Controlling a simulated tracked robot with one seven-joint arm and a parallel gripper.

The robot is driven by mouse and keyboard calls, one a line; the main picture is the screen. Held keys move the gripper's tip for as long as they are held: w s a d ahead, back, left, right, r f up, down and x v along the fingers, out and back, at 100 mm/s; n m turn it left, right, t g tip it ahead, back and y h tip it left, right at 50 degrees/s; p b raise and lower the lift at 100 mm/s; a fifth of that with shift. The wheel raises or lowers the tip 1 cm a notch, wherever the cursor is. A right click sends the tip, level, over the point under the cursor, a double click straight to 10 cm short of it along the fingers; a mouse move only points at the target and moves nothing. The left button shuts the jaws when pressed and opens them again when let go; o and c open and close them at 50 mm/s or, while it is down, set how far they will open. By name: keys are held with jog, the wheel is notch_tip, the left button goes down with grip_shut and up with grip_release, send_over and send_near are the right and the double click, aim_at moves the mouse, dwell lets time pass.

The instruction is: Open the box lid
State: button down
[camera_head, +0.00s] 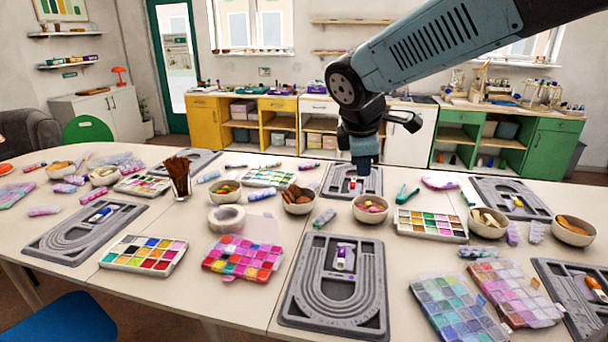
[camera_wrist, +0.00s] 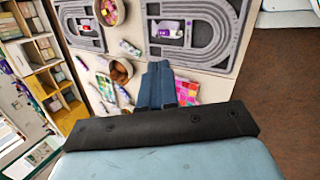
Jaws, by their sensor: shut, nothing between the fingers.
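My gripper (camera_head: 363,168) is shut and empty, pointing down above the far middle of the table; its closed blue fingers also show in the wrist view (camera_wrist: 158,88). Several compartment boxes lie on the table, and I cannot tell which one is meant. A pink and red box (camera_head: 242,258) lies front centre; a pink and red grid, partly hidden by my fingers, shows in the wrist view (camera_wrist: 188,94). A white-rimmed multicolour box (camera_head: 145,254) lies left of it. Another white-rimmed box (camera_head: 430,225) lies right of my gripper. A bluish box (camera_head: 456,308) and a pink-purple box (camera_head: 515,292) lie front right.
A grey bead board (camera_head: 299,285) lies front centre, with others left and right. Bowls (camera_head: 370,208), a tape roll (camera_head: 226,218) and a dark glass of sticks (camera_head: 179,178) stand among scattered tubes. The table (camera_head: 200,298) is crowded, with small bare gaps.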

jog(key=s+d+m+y, duration=0.1)
jog(key=s+d+m, duration=1.4)
jog(key=s+m, duration=0.1)
jog(key=shift+s+d+r+m+t+y, duration=0.3)
jog(key=shift+s+d+r+m, duration=0.1)
jog(key=shift+m, duration=0.5)
jog(key=shift+s, duration=0.1)
